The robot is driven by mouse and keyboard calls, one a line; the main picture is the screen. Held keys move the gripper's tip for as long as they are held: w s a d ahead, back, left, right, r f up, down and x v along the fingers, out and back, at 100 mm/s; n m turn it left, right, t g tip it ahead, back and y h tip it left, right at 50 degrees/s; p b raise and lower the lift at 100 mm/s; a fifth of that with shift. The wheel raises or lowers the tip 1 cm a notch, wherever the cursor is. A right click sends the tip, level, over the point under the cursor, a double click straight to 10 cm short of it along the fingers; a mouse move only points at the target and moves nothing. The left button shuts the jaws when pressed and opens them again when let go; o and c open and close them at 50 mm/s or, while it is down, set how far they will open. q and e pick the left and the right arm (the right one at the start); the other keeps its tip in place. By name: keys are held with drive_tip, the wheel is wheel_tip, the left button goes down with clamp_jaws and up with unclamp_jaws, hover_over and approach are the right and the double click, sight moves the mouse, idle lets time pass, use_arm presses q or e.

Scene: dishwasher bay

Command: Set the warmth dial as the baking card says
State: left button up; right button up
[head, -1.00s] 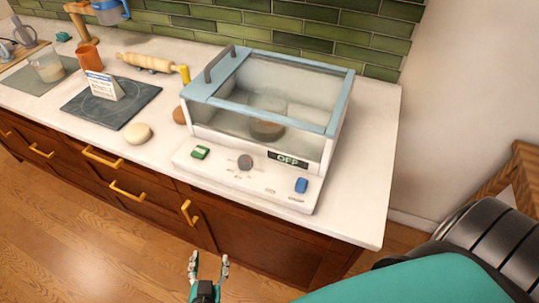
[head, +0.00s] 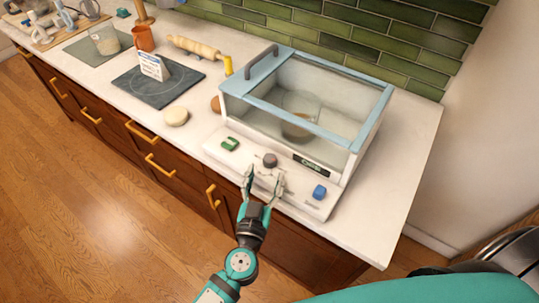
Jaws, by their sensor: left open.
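The white proofing box (head: 340,107) with a blue-framed clear lid stands on the counter. Its sloping front panel carries a round dark grey dial (head: 270,160), a green switch (head: 230,144), a blue button (head: 319,192) and a small dark display (head: 311,164) whose text I cannot read clearly. The baking card (head: 152,66) stands upright on a dark slate; its print is too small to read. My left gripper (head: 263,178) is open and empty, its fingertips just in front of and below the dial. I cannot tell whether they touch the panel. My right gripper is not in view.
A bowl (head: 300,117) is inside the box. Bare counter lies to the box's right.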

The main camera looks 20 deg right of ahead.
sight(268, 163)
use_arm(q)
drive_tip(key=x, duration=0.6)
drive_tip(key=shift+a+p, duration=0.1)
drive_tip(key=shift+p, duration=0.3)
drive_tip(key=shift+c, duration=0.3)
drive_tip(key=c, duration=1.1)
